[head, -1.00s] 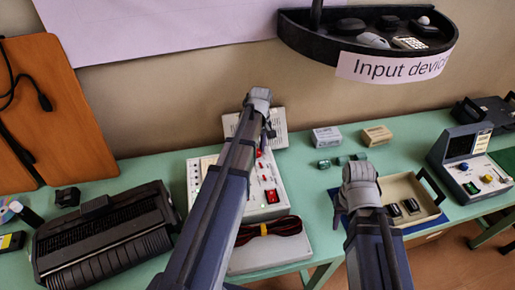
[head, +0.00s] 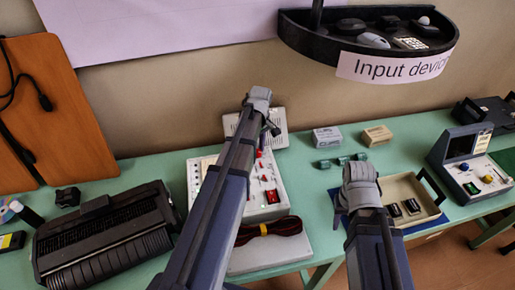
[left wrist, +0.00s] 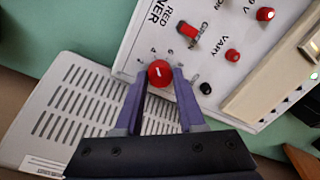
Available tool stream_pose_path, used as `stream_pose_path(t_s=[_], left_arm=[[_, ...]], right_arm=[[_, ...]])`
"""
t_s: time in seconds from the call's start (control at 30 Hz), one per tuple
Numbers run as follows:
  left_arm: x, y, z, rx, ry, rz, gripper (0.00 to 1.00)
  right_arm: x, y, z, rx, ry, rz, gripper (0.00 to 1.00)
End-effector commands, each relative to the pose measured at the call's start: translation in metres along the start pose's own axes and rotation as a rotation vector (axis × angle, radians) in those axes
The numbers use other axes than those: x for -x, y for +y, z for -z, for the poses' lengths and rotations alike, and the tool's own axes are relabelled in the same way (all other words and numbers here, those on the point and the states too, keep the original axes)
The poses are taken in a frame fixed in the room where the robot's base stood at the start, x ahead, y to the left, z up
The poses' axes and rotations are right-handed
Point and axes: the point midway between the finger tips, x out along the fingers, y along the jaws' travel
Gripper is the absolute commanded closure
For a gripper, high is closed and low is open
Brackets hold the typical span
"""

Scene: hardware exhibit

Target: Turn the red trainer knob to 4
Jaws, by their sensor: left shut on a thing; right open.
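The red trainer knob (left wrist: 160,73) shows in the left wrist view, round with a short white pointer line, on the white trainer panel (left wrist: 135,40). My left gripper (left wrist: 160,80) is shut on the knob, one purple finger on each side. In the head view the trainer (head: 278,205) stands on the table, partly covered by my left arm, and my left gripper (head: 269,128) is over its back part. My right gripper (head: 358,185) is by the beige tray; its fingertips are mostly hidden.
Other red knobs (left wrist: 232,55) and a red switch (left wrist: 188,31) are close by on the panel. A grey slotted box (left wrist: 70,105) lies beside it. The beige tray (head: 432,212), small boxes (head: 327,137) and a black machine (head: 105,240) stand on the green table.

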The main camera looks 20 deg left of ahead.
Motion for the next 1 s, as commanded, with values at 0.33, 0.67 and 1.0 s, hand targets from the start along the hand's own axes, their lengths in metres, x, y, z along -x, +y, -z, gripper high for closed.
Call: stream_pose_path(t_s=[0.33, 0.67, 1.0], left_arm=[[0.000, 0.000, 0.000, -0.001, 0.000, 0.000, 0.32], [0.004, 0.000, 0.000, -0.001, 0.000, 0.000, 0.32], [0.038, 0.000, 0.000, -0.001, 0.000, 0.000, 0.32]], right_arm=[[0.000, 0.000, 0.000, 0.000, 0.000, 0.000, 0.57], [0.004, 0.000, 0.000, 0.000, 0.000, 0.000, 0.57], [0.037, 0.004, -0.002, 0.000, 0.000, 0.000, 0.57]])
